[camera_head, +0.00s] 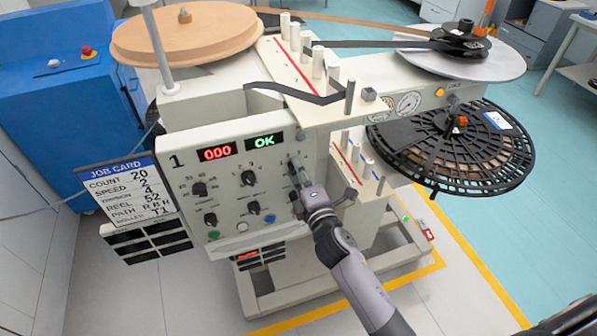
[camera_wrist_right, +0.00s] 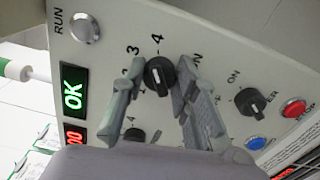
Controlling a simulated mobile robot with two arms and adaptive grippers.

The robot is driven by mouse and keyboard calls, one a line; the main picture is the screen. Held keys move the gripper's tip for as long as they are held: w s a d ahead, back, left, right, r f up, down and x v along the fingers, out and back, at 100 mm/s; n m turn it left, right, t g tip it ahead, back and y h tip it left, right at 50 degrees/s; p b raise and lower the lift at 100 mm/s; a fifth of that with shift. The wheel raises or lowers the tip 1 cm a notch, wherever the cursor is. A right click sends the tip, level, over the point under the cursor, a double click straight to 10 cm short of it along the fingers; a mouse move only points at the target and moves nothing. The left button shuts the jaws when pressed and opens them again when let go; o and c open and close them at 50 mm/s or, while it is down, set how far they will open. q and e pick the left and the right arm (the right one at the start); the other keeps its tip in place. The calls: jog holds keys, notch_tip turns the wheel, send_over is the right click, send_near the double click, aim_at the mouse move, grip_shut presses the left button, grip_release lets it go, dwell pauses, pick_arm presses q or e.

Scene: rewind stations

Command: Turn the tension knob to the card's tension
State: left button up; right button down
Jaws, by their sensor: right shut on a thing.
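The job card (camera_head: 125,192) hangs at the left of the machine in the head view, and its tension line reads 4. The tension knob (camera_wrist_right: 158,73) is black and sits on the pale panel (camera_wrist_right: 215,50) in the right wrist view. A 3 and a 4 are printed above it, and its white mark appears to point up near the 4. My right gripper (camera_wrist_right: 161,80) has one finger on each side of the knob and is shut on it. In the head view my right gripper (camera_head: 298,178) covers the knob. My left gripper is not in view.
Other knobs (camera_head: 248,178) share the panel. A red button (camera_wrist_right: 293,108), a blue button (camera_wrist_right: 255,142) and a RUN button (camera_wrist_right: 85,28) are close by. Displays read 000 (camera_head: 216,153) and OK (camera_head: 264,142). A post (camera_head: 350,95) and reel (camera_head: 445,148) stand right of the panel.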

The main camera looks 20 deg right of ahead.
jog(key=shift+m, duration=1.1)
jog(key=shift+f, duration=0.1)
jog(key=c, duration=1.2)
grip_release()
jog(key=shift+c, duration=0.2)
jog(key=s, duration=1.2)
jog(key=shift+d, duration=0.25)
